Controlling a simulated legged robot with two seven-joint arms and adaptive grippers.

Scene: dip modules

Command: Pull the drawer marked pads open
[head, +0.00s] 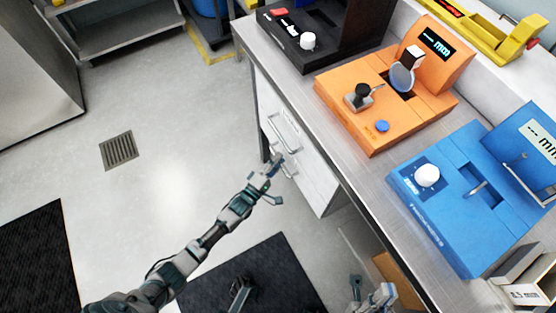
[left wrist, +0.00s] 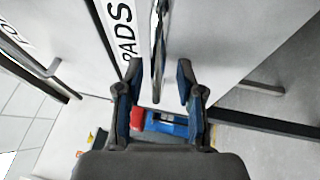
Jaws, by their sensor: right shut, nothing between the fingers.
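The white drawer front marked PADS (left wrist: 222,35) fills the upper part of the left wrist view, with its black lettering (left wrist: 124,30) partly cut off at the top edge. Its metal bar handle (left wrist: 159,45) runs between the two fingers of my left gripper (left wrist: 160,95). Those fingers are apart, with a gap on both sides of the handle. In the head view my left gripper (head: 272,174) is at the white drawer unit (head: 315,178) under the bench, beside the lower handle (head: 287,166). My right gripper (head: 374,297) is shut and empty at the bottom edge.
The metal bench (head: 352,180) carries a black device (head: 325,32), an orange device (head: 372,120) and a blue device (head: 450,215). Another handle (head: 284,128) is above the lower one. Open floor (head: 185,165) with a drain grate (head: 118,150) lies left of the drawers.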

